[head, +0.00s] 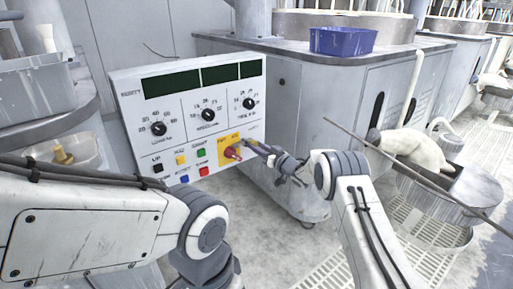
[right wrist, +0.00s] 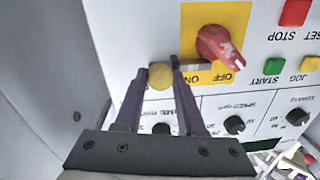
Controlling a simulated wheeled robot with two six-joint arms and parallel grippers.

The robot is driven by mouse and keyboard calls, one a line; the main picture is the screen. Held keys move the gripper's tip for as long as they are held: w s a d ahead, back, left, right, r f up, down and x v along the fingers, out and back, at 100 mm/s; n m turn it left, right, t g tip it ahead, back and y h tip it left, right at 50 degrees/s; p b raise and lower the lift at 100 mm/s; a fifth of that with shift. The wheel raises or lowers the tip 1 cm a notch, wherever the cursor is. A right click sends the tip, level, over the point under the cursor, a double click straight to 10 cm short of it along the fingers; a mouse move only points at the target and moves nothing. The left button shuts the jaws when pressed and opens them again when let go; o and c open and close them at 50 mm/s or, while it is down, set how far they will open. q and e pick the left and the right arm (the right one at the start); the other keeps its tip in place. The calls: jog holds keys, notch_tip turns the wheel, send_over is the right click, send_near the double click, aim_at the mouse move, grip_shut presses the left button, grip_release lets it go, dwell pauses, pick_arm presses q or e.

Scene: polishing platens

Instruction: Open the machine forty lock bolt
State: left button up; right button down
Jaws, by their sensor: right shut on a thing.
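The control panel (head: 187,110) carries a yellow plate (head: 229,141) with a red rotary switch (head: 233,153) at its lower right. In the right wrist view, upside down, the red switch (right wrist: 219,47) points towards the word OFF on the yellow plate (right wrist: 215,18). A yellow round knob (right wrist: 161,76) sits beside the plate, with a dark bolt piece (right wrist: 187,68) next to it at the plate's edge. My right gripper (head: 248,147) reaches the panel's right edge. Its dark fingers (right wrist: 160,82) are shut on the yellow knob. My left gripper is out of view.
Dials and coloured buttons cover the panel. A grey cabinet (head: 305,100) stands close behind my right gripper, with a blue bin (head: 343,40) on top. A round metal drum (head: 440,195) with a long thin rod across it stands at the right. The floor between has white grating.

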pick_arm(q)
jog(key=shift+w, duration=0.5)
pick_arm(e)
jog(key=w+d, duration=0.2)
jog(key=d, duration=0.1)
jog(key=shift+w+d, duration=0.15)
jog(key=c, duration=0.5)
grip_release()
pick_arm(q)
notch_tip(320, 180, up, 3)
jog(key=p, duration=0.2)
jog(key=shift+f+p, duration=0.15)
jog(key=shift+p, duration=0.25)
pick_arm(e)
jog(key=v, duration=1)
